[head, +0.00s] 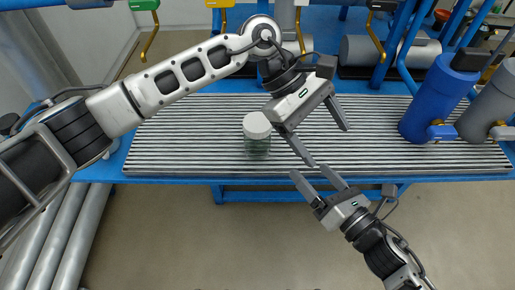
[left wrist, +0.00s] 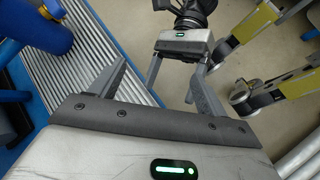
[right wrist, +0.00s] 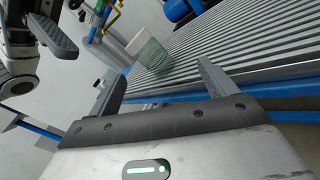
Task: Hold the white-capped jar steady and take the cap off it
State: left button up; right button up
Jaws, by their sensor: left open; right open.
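The jar (head: 257,146) is clear greenish glass and stands upright on the ribbed grey table, left of both grippers in the head view. Its white cap (head: 257,125) is on top. In the right wrist view the jar (right wrist: 153,56) and cap (right wrist: 137,42) show beyond and between the open fingers, with a gap. My left gripper (head: 329,146) is open and empty, above and right of the jar. My right gripper (head: 318,180) is open and empty at the table's front edge, below and right of the jar. The jar is not visible in the left wrist view.
The ribbed table (head: 200,140) is clear around the jar. A blue cylinder (head: 436,97) and a grey cylinder (head: 487,105) with valves stand at its right end. Blue posts and several grey cylinders line the back. My two grippers are close together.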

pick_arm(q)
jog(key=w+a+m+t+y, duration=0.2)
jog(key=w+a+y, duration=0.1)
jog(key=w+a, duration=0.2)
jog(key=r+m+t+y+b, duration=0.1)
jog(key=t+y, duration=0.1)
jog(key=y, duration=0.2)
send_over(257, 122)
jog(key=shift+d+r, duration=0.1)
jog(key=shift+d, duration=0.1)
jog(key=shift+w+a+r, duration=0.1)
jog(key=shift+a, duration=0.1)
pick_arm(e)
jog(key=w+a+n, duration=0.2)
jog(key=w+a, duration=0.2)
jog(key=w+a+f+n+g+y, duration=0.1)
jog(key=w+a+n, duration=0.2)
jog(key=a, duration=0.1)
jog(key=w+a+n+y, duration=0.1)
jog(key=w+a+n, duration=0.1)
jog(key=w+a, duration=0.1)
jog(key=shift+w+a+f+n, duration=0.15)
jog(key=shift+w+a+f, duration=0.05)
jog(key=shift+w, duration=0.25)
jog(key=shift+w+a+f+n, duration=0.15)
jog(key=shift+w+a+f, duration=0.05)
jog(key=shift+w, duration=0.2)
